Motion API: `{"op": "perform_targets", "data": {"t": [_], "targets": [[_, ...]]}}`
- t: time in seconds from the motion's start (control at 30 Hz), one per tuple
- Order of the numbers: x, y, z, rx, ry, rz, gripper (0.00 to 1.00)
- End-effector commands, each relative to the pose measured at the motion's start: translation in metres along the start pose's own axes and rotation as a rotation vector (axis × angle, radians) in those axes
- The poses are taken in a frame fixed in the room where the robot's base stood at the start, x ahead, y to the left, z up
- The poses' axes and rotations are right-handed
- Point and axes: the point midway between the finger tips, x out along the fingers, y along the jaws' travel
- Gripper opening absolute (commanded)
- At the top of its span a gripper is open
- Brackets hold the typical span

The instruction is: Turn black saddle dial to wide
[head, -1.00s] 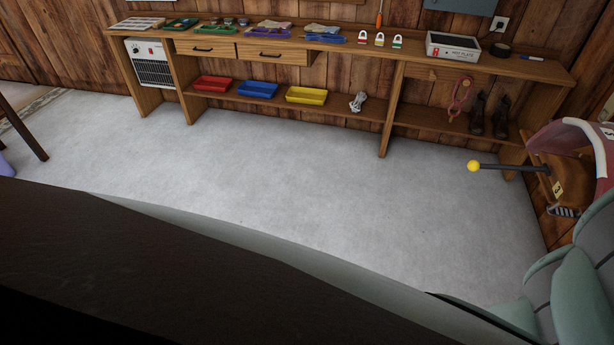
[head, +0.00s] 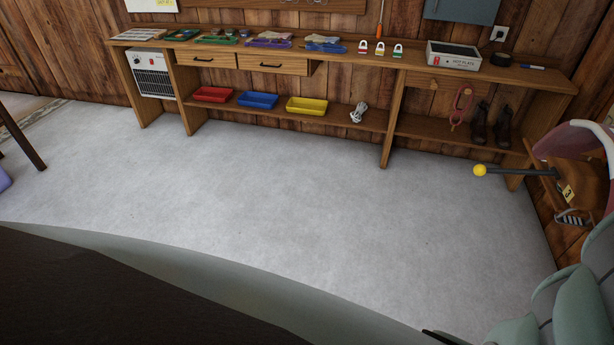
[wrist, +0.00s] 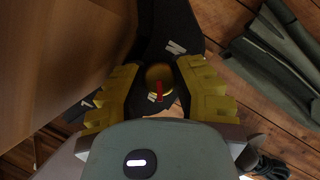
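In the wrist view, a round dial (wrist: 160,76) with a yellowish top and a red pointer mark sits on a black saddle part (wrist: 168,32). White letter marks show on the black part, one above right of the dial and one below it. They are small, and I cannot read the setting surely. My gripper (wrist: 159,68) has thick yellow fingers spread apart, one on each side of the dial. I cannot tell whether either finger touches it. The gripper and dial do not show in the head view.
A wooden bench (head: 390,120) runs along the far wall, with trays and padlocks. Grey floor (head: 270,200) between is clear. In the wrist view, a wooden panel (wrist: 50,50) stands close at left.

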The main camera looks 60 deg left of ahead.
Motion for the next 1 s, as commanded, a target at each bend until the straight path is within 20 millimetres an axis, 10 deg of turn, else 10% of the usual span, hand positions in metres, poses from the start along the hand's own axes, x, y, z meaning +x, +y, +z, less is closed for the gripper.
{"op": "perform_targets", "data": {"t": [0.3, 1.0], "targets": [[0.0, 0.0, -0.001, -0.002, 0.003, 0.001, 0.6], [-0.024, 0.004, 0.001, 0.0, 0.0, 0.008, 0.6]]}}
